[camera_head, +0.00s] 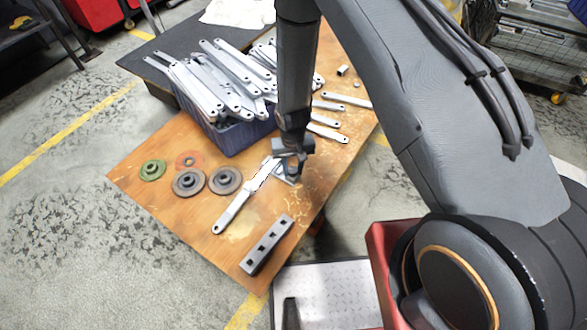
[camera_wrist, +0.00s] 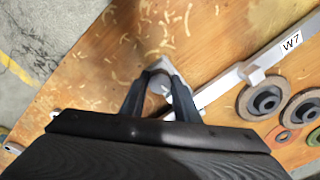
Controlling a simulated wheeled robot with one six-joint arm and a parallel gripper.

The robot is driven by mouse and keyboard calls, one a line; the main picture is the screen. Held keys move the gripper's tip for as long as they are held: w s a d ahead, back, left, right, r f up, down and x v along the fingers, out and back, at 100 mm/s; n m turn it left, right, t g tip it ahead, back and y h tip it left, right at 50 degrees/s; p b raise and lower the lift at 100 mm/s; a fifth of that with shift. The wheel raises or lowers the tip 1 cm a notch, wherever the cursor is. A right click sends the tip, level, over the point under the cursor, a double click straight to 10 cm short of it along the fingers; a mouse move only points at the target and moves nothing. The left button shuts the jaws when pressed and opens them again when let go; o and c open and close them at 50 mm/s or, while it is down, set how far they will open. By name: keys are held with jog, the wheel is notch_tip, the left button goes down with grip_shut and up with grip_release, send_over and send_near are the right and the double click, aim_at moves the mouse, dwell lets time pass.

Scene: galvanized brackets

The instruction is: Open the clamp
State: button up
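A pale metal bar labelled W7 (camera_wrist: 290,42) lies on the wooden table; it also shows in the head view (camera_head: 233,210). Light grey metal parts (camera_head: 284,177), apparently the clamp, sit at the bar's upper end, largely hidden under my gripper. My gripper (camera_wrist: 161,78) points down at this end of the bar; it also shows in the head view (camera_head: 291,160).
A blue crate (camera_head: 232,138) heaped with metal brackets stands behind. Flanged discs (camera_head: 224,181) lie left of the bar. A grey block with square holes (camera_head: 266,245) lies near the front edge. Loose brackets (camera_head: 327,132) lie at the right. The table's front left is clear.

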jog(key=shift+c, duration=1.1)
jog(key=n, duration=1)
jog(key=shift+b, duration=0.35)
jog(key=n, duration=0.5)
jog(key=o, duration=0.7)
jog(key=shift+n, duration=0.4)
jog(key=shift+o, duration=0.9)
